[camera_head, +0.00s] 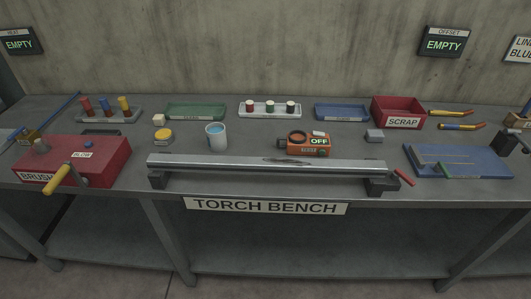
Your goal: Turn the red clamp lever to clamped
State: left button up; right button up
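The red clamp lever (404,177) sticks out at the right end of the long metal seam fixture (265,166), angled down to the right. The fixture lies along the front of the bench on dark end supports. A thin dark piece (288,161) lies on top of its bar near the middle. The lever appears clear of other objects. Neither of my grippers is in view.
A blue board (460,173) lies right of the lever. An orange box (304,145) reading OFF and a cup (215,136) stand behind the fixture. A red box (105,170) is at the left. A red SCRAP bin (398,110) is at the back.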

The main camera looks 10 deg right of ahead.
aim_at(397, 174)
jog(key=z, duration=1.5)
